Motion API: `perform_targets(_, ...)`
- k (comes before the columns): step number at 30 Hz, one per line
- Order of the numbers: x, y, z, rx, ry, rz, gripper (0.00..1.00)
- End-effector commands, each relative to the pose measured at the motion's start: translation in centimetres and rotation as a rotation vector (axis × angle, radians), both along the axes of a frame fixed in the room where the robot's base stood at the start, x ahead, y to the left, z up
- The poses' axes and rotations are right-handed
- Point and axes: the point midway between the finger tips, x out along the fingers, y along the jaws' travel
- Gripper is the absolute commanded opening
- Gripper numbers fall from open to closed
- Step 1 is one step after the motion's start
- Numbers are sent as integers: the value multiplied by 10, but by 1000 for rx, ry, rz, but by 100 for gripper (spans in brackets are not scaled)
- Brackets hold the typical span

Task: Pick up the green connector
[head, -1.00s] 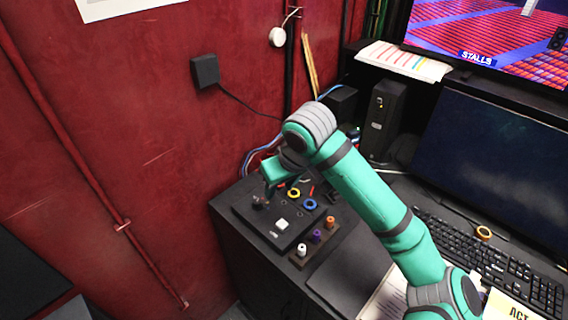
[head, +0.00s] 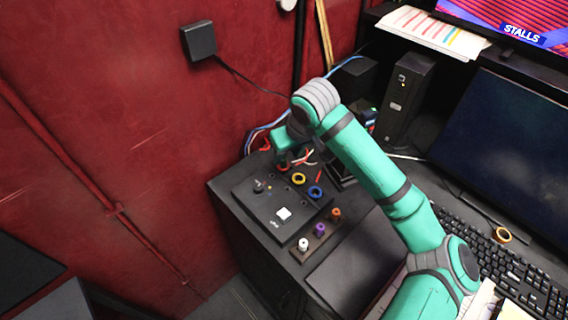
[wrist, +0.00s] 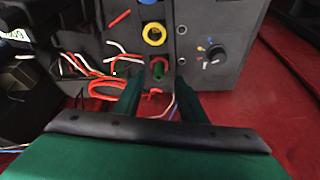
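The green connector (wrist: 159,70) shows in the wrist view as a small green piece inside a red ring on the dark panel. The red ring (head: 282,167) is partly visible in the head view, just below my gripper (wrist: 159,84); the connector is not clear there. My gripper is open, with one green finger on each side of the connector's line and a gap between them. Whether the tips are level with the connector I cannot tell.
A yellow ring (wrist: 154,33) and a blue ring (head: 315,192) sit near the red one. A knob (wrist: 215,53) and loose red and white wires (wrist: 108,80) flank it. White (head: 303,244), purple (head: 320,229) and orange (head: 336,214) pegs stand in front.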

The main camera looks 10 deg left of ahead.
Motion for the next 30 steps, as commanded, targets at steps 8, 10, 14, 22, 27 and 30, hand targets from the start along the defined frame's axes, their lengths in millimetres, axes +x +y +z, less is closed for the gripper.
perform_targets(8,15,8,-33,-2,1,-4,38)
perform_targets(10,17,10,-38,0,0,-3,38)
perform_targets(14,18,11,-42,0,0,-3,38)
perform_targets(22,18,11,-42,0,0,-3,14)
perform_targets(27,18,11,-42,0,0,-3,0)
perform_targets(30,18,11,-42,0,0,-3,0)
